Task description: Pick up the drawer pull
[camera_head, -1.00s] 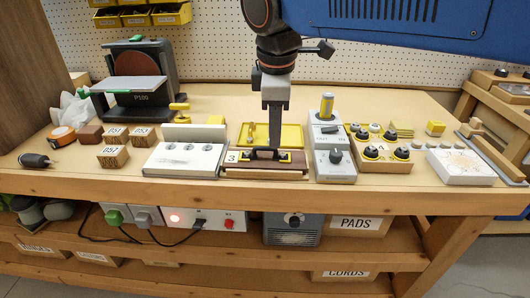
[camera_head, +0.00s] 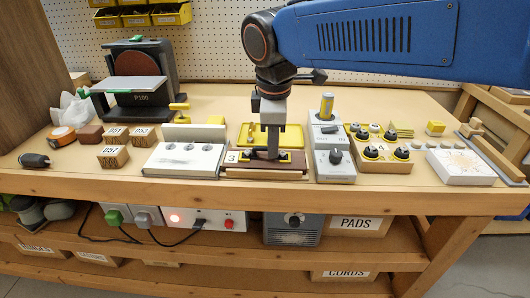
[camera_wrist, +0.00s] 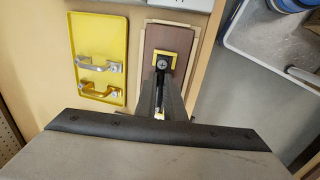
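The black drawer pull (camera_wrist: 161,66) stands on a brown drawer front (camera_wrist: 164,40) with a yellow plate under its visible end. In the head view the brown front (camera_head: 245,167) lies at the bench's front edge, and the pull is mostly hidden by my gripper. My gripper (camera_head: 268,156) points straight down at the pull. In the wrist view its two fingers lie close on either side of the pull's bar. I cannot tell whether they press on it. A silver pull (camera_wrist: 98,65) and a brass pull (camera_wrist: 100,91) lie in a yellow tray (camera_wrist: 98,23) beside it.
A white block with round recesses (camera_head: 185,160) stands close on the left. A grey box with a black knob (camera_head: 335,165) stands close on the right, and a wooden knob holder (camera_head: 383,160) is beyond it.

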